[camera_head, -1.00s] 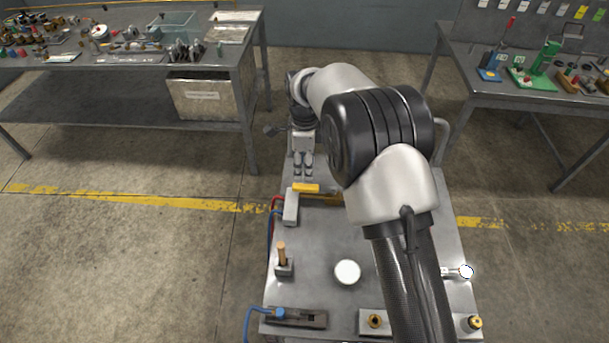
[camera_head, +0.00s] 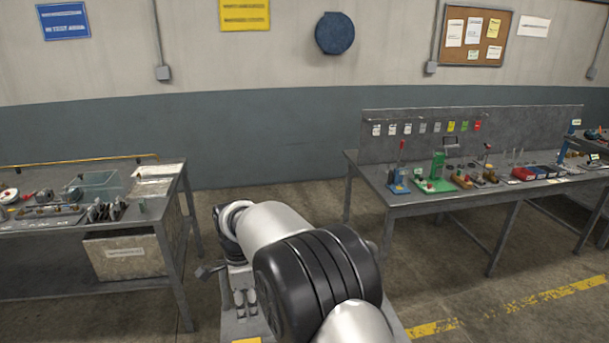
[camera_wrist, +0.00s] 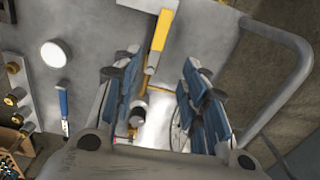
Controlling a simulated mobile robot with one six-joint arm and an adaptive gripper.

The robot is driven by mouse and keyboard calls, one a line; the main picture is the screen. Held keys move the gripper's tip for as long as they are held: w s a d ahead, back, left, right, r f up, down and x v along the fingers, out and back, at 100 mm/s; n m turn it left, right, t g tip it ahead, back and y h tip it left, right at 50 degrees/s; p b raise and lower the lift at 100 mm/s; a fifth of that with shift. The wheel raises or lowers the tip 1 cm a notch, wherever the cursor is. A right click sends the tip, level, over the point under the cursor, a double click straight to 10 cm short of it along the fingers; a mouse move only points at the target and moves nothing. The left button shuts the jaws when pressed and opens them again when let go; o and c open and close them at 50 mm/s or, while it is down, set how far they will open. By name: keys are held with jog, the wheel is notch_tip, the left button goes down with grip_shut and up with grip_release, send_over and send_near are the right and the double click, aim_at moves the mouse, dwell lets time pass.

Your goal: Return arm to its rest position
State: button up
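My arm shows in the head view, with its upper links at the bottom centre. My gripper is outside that view. In the wrist view my gripper (camera_wrist: 160,68) points at the metal deck of my base. Its two blue-padded fingers stand apart, with a clear gap and no object seen held between them. A yellow bar (camera_wrist: 161,30) lies on the deck beyond the fingertips. A white disc (camera_wrist: 54,55) lies on the deck to the left.
A bench with loose parts and a glass bin (camera_head: 95,185) stands at the left, a box (camera_head: 125,255) on its lower shelf. A second bench (camera_head: 440,203) with tools stands at the right. Floor with a yellow line (camera_head: 515,305) is clear. A curved rail (camera_wrist: 295,75) is right of my gripper.

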jog(key=s+d+r+n+t, duration=0.1)
jog(key=s+d+r+n, duration=0.35)
jog(key=d+r, duration=0.5)
jog(key=s+d+r+n+t, duration=0.1)
jog(key=s+d+r+n, duration=0.2)
jog(key=s+d+r, duration=0.5)
jog(key=s+d+f+n+t, duration=0.1)
jog(key=s+d+n, duration=0.6)
jog(key=s+d, duration=0.7)
jog(key=s+t, duration=0.1)
jog(key=s, duration=0.2)
jog(key=shift+s, duration=0.1)
